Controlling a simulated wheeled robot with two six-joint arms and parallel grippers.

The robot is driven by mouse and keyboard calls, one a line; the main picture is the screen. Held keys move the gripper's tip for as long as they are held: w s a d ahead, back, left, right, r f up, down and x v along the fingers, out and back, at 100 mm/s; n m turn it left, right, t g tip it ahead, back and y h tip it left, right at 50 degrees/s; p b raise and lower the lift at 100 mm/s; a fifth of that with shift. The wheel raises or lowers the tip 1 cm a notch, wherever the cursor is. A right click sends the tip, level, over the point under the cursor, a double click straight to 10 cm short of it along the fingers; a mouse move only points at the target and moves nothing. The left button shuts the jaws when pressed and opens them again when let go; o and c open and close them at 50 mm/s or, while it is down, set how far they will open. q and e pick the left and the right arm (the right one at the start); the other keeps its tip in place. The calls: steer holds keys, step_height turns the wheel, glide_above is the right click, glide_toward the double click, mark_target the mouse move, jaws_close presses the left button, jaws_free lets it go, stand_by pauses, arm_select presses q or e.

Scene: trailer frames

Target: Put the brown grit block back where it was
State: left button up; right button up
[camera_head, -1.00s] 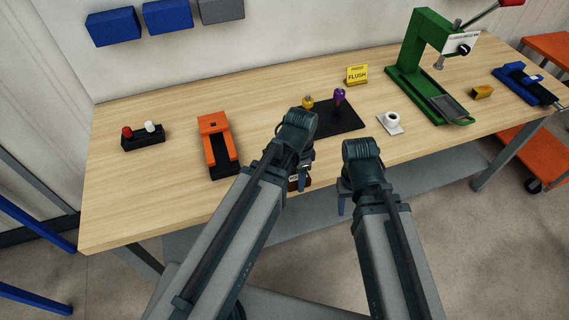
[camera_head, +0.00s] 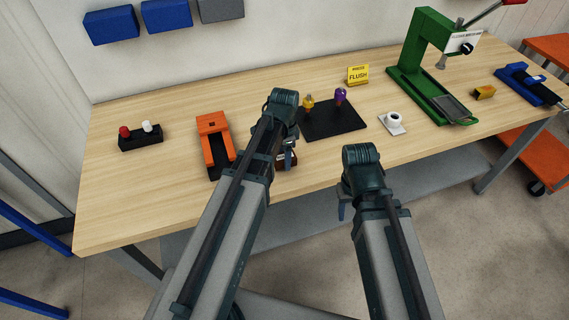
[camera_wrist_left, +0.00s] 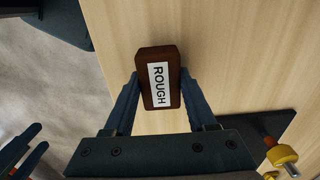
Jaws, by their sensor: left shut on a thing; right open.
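The brown grit block (camera_wrist_left: 159,55) is a dark brown block with a white label reading ROUGH. My left gripper (camera_wrist_left: 160,82) is shut on it, one finger on each side, in the left wrist view. In the head view the block (camera_head: 285,165) is mostly hidden by my left gripper (camera_head: 288,152), near the table's front edge, between the orange holder and the black mat. I cannot tell whether it touches the table. My right gripper (camera_head: 345,205) is open and empty, in front of the table edge.
The orange holder (camera_head: 213,124) stands left of the block. The black mat (camera_head: 333,125) bears a yellow and a purple knobbed piece. A black stand (camera_head: 141,141) with red and white knobs is far left. A white roll (camera_head: 393,120) and green press (camera_head: 408,75) are right.

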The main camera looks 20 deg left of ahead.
arm_select(q)
step_height(320, 180, down, 2)
steer(key=shift+b, duration=0.45)
arm_select(e)
step_height(320, 180, down, 2)
arm_select(q)
steer(key=shift+f, duration=0.1)
steer(key=o, duration=1.2)
arm_select(e)
steer(key=shift+f, duration=0.1)
arm_select(q)
step_height(320, 180, up, 12)
steer(key=p, duration=1.2)
steer(key=shift+r, duration=0.25)
steer(key=s+d+n+y, duration=0.1)
steer(key=s+d+n, duration=0.6)
steer(key=s+d, duration=0.3)
steer(key=s, duration=0.4)
steer(key=shift+s+d, duration=0.2)
steer(key=shift+d, duration=0.05)
arm_select(e)
step_height(320, 180, up, 12)
